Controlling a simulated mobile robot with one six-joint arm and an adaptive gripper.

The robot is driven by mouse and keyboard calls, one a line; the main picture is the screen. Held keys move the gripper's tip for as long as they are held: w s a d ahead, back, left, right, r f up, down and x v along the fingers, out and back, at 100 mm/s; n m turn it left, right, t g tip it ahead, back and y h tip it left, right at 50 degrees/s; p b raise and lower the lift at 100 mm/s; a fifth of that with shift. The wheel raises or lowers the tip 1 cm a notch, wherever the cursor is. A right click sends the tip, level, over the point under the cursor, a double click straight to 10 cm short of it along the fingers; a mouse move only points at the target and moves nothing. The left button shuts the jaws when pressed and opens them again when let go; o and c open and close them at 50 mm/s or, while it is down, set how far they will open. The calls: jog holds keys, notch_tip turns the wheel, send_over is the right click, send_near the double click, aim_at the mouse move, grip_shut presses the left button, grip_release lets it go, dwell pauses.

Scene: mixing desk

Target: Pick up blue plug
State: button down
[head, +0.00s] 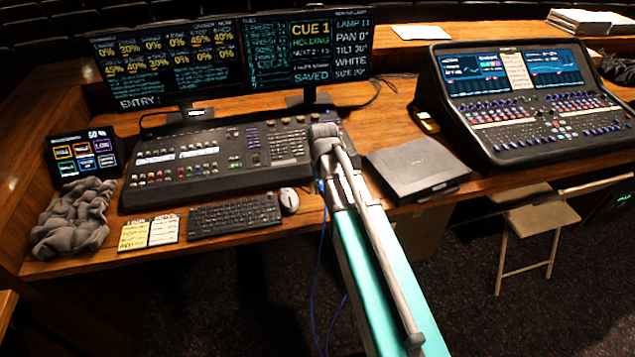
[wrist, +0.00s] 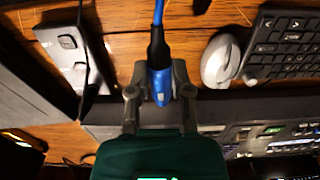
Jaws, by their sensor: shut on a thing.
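The blue plug (wrist: 161,84) shows in the middle of the wrist view, with a black collar and a blue cable (wrist: 158,12) running up from it to the top edge. My gripper (wrist: 158,74) has a finger on each side of the plug and is shut on it. In the head view my gripper (head: 325,136) is over the front right part of the lighting console, and the plug itself is hidden there. A thin blue cable (head: 318,268) hangs past the desk's front edge beside my arm.
The lighting console (head: 215,155), keyboard (head: 235,215) and white mouse (head: 289,201) lie left of my arm. A closed dark laptop-like box (head: 418,172) is close on its right, with a mixing desk (head: 530,105) beyond. Two monitors (head: 170,62) stand behind.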

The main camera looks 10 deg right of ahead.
jog(key=s+d+r+p, duration=0.2)
jog(key=s+r+p, duration=0.1)
jog(key=s, duration=0.5)
jog(key=shift+s+d+r, duration=0.3)
jog(key=shift+s+r, duration=0.1)
jog(key=shift+r, duration=0.25)
